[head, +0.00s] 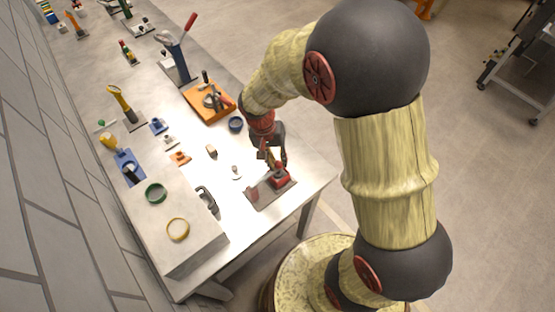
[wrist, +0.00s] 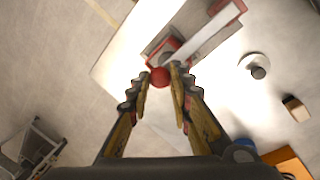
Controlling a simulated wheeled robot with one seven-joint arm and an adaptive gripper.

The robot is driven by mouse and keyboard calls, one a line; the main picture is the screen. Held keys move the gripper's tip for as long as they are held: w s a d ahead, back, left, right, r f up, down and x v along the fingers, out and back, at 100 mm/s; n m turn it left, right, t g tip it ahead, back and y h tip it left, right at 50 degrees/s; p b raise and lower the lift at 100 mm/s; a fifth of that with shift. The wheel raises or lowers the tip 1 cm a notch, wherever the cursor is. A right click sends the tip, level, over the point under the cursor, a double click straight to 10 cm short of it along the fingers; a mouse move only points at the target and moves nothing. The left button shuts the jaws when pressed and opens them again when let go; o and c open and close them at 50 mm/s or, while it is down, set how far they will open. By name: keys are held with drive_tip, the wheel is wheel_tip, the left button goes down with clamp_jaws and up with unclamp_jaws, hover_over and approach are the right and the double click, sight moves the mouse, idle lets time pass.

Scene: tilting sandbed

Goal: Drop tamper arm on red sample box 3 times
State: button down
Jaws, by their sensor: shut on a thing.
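The tamper stands on a grey base plate (head: 270,196) at the table's near right corner, with a red block (head: 252,193) at its left end. The red sample box (head: 281,180) is at its right end. In the wrist view, the pale tamper arm (wrist: 205,36) runs from the red block (wrist: 228,10) towards my fingers, passing beside or over the red sample box (wrist: 163,48). My gripper (head: 272,163) points down over the box end. In the wrist view its fingers (wrist: 160,82) are shut on the red round knob (wrist: 160,75). The gap between arm and box is unclear.
The table's front edge is close to the plate.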

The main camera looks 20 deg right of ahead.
drive_tip(key=shift+a+r, duration=0.1)
drive_tip(key=shift+r, duration=0.05)
drive_tip(key=shift+a+r+t+h+b, duration=0.35)
drive_tip(key=shift+r+h+b, duration=0.4)
drive_tip(key=shift+b, duration=0.3)
drive_tip(key=s+a+r+t+h+b, duration=0.1)
drive_tip(key=s+a+r+h+b, duration=0.1)
drive_tip(key=a+h+b, duration=0.2)
drive_tip(key=s+a+r+t+h+b, duration=0.1)
drive_tip(key=s+a+r+h+b, duration=0.2)
drive_tip(key=a, duration=0.6)
drive_tip(key=shift+s+a+m+h+b, duration=0.2)
drive_tip(key=shift+m+h+b, duration=0.2)
drive_tip(key=shift+h+b, duration=0.4)
drive_tip(key=c, duration=2)
unclamp_jaws()
drive_tip(key=shift+w, duration=0.15)
drive_tip(key=shift+o, duration=0.6)
drive_tip(key=shift+w+a+f, duration=0.1)
drive_tip(key=shift+w+a, duration=0.1)
drive_tip(key=shift+r, duration=0.25)
